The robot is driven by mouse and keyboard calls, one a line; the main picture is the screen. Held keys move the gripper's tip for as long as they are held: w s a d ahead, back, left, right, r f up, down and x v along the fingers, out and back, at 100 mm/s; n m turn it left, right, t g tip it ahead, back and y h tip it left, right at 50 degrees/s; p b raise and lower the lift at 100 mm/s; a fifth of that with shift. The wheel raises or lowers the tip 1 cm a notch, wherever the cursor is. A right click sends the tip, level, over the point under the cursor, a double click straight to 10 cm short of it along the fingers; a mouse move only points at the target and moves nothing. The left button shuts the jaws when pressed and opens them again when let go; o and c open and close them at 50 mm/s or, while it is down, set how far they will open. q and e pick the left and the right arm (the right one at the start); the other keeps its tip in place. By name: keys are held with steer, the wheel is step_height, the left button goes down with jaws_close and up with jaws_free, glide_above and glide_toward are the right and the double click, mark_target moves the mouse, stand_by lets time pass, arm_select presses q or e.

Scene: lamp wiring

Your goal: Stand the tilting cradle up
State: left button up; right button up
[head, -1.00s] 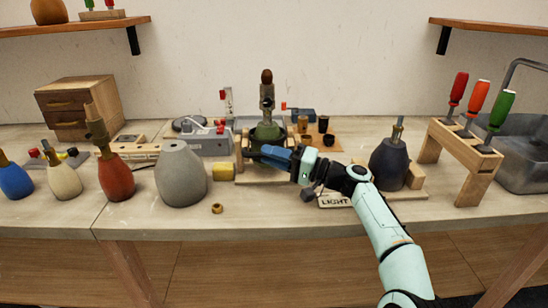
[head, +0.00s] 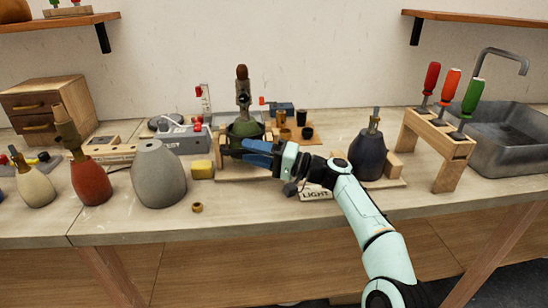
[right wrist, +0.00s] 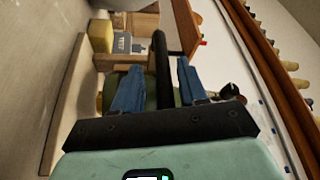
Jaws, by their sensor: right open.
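The tilting cradle (head: 223,160) is a wooden frame with a dark ring at the middle of the bench. It holds a green lamp body (head: 245,128) with a metal socket and brown top pointing up, roughly upright. My right gripper (head: 238,150) is in front of the cradle, its blue fingers open. In the right wrist view, a dark bar (right wrist: 161,65) runs between the two open fingers, with green behind it. I cannot tell whether the fingers touch it. The fingers hide part of the cradle's front. My left gripper is not in view.
A grey lamp body (head: 160,175), a yellow block (head: 202,169) and a small brass ring (head: 197,207) are left of the cradle. A dark blue lamp body (head: 367,155) and a screwdriver rack (head: 440,140) are to the right. A LIGHT sign (head: 316,193) lies below my arm.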

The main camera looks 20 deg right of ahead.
steer(key=v, duration=1.1)
steer(key=shift+s+d, duration=0.15)
steer(key=shift+d, duration=0.05)
steer(key=shift+s+d+f, duration=0.15)
steer(key=shift+s+d, duration=0.25)
steer(key=shift+d, duration=0.05)
